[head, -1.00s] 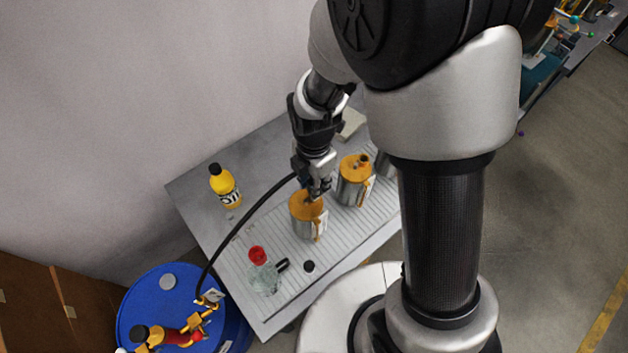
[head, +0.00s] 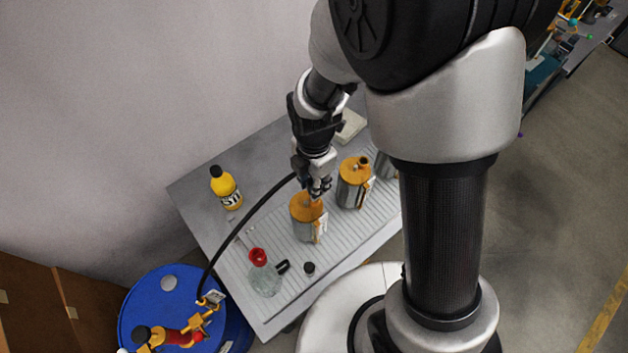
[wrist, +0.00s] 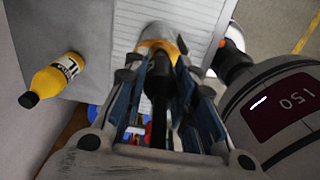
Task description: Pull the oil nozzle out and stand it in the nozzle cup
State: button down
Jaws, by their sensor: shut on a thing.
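My gripper (head: 319,188) is shut on the black oil nozzle (wrist: 158,86), which shows between the fingers in the wrist view. A black hose runs from the gripper down left to the pump on the blue drum. The gripper is just above a metal can with an orange lid (head: 308,210); this lid also shows ahead of the fingers in the wrist view (wrist: 158,46). The fingers hide the nozzle's lower end, so I cannot tell whether it is inside the can. I cannot tell which vessel is the nozzle cup.
A second orange-lidded can (head: 352,180) stands close right, with a grey vessel (head: 385,166) behind it, partly hidden by my arm. A red-topped clear flask (head: 265,280) and a small black-capped item (head: 309,269) stand in front. A yellow bottle (head: 226,188) stands left. The blue drum (head: 150,300) is lower left.

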jog(key=shift+r, duration=0.2)
jog(key=shift+r+p, duration=1.55)
jog(key=shift+r, duration=0.3)
